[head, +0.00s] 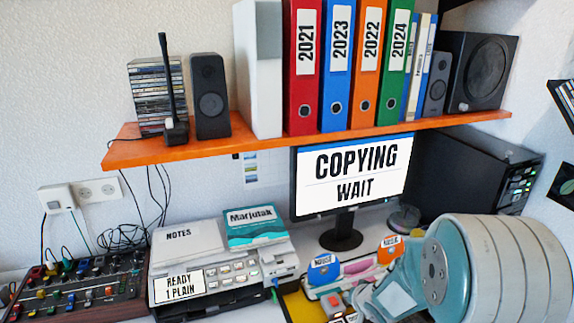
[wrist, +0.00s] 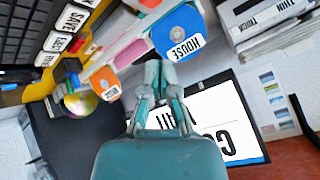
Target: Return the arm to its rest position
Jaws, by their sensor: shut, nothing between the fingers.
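My arm (head: 445,262), teal and white, fills the lower right of the head view. My gripper (wrist: 160,75) shows in the wrist view with its teal fingers close together. It is shut and holds nothing. It hangs in front of the disc holders and the monitor, which appear upside down there. My fingertips cannot be made out in the head view, where the arm's own links fill that corner.
The monitor (head: 350,180) reads "COPYING WAIT" below the orange shelf (head: 200,145). A blue HOUSE disc (head: 323,269) and an orange disc (head: 390,248) stand near my arm. A printer (head: 205,270), a mixer (head: 85,285) and a black computer case (head: 470,175) crowd the desk.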

